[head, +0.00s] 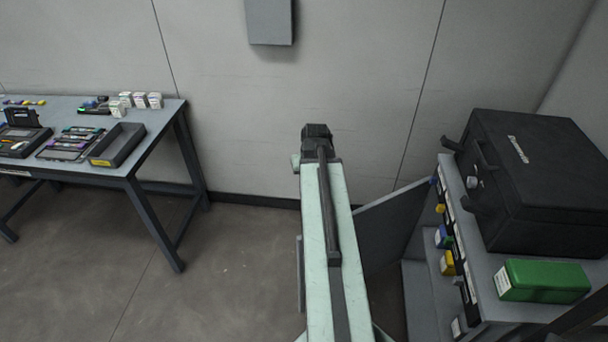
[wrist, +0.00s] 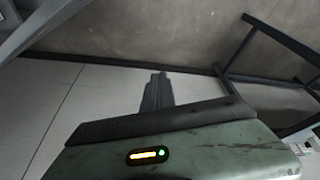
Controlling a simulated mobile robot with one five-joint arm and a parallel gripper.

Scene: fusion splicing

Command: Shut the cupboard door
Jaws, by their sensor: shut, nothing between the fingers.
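The cupboard (head: 420,290) stands at the right in the head view. Its grey door (head: 388,228) is open and swung out to the left, toward the wall side. My gripper (head: 317,130) is at the far end of my outstretched arm, to the left of the door and apart from it in the picture. The wrist view shows my gripper (wrist: 157,84) with its fingers together and empty. A grey panel at the upper left of the wrist view looks like part of the door or cupboard. My arm hides some of the floor beside the door.
A black case (head: 535,180) and a green box (head: 543,280) sit on the cupboard top. Several small coloured items line its left side. A workbench (head: 75,185) with trays and boxes stands at the left. The floor (head: 220,280) between is clear. A grey wall box (head: 269,22) hangs behind.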

